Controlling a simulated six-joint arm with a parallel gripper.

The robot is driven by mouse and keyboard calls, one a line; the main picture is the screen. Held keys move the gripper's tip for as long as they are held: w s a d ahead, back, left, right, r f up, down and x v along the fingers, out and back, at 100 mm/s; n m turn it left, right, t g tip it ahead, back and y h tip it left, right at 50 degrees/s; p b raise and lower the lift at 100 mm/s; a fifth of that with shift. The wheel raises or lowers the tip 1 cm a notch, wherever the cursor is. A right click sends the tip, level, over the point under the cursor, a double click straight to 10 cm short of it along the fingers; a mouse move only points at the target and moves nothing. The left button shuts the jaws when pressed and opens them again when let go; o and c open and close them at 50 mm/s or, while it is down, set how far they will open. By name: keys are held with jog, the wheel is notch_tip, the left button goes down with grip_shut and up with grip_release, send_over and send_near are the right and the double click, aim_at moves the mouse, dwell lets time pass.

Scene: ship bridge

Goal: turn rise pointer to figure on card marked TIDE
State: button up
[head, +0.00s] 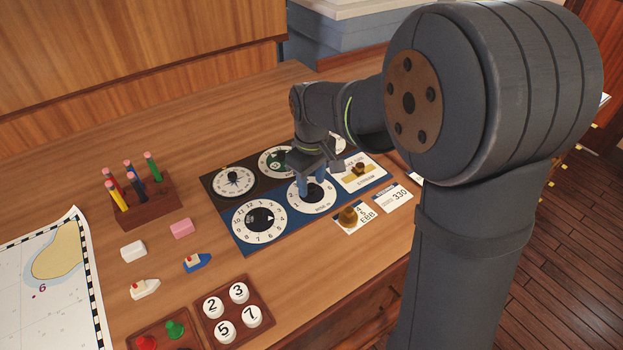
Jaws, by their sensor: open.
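My gripper (317,183) reaches down over a white-faced dial (311,206) in the middle of the blue panel's front row. Its blue fingers are open on either side of the dial's dark centre knob; I cannot tell whether they touch it. Small lettering on this dial is hard to read, and its upper part and pointer direction are hidden by the gripper. A white card (367,227) with "EBB" and figures, perhaps 4 and 5, lies in front, partly covered by a brass knob-like weight (347,216). No card clearly reads TIDE.
A clock-like dial (259,236) is left of the gripper. Another card (397,197) reads 330. A brass piece (360,169) sits on the panel's right. A pencil rack (146,205), erasers, toy boats, a numbered-disc tray (206,328) and a chart (25,290) lie left.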

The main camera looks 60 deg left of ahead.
grip_shut()
jog(key=shift+m, duration=0.4)
jog(key=m, duration=0.3)
jog(key=shift+m, duration=2)
grip_release()
jog(key=shift+r, duration=0.1)
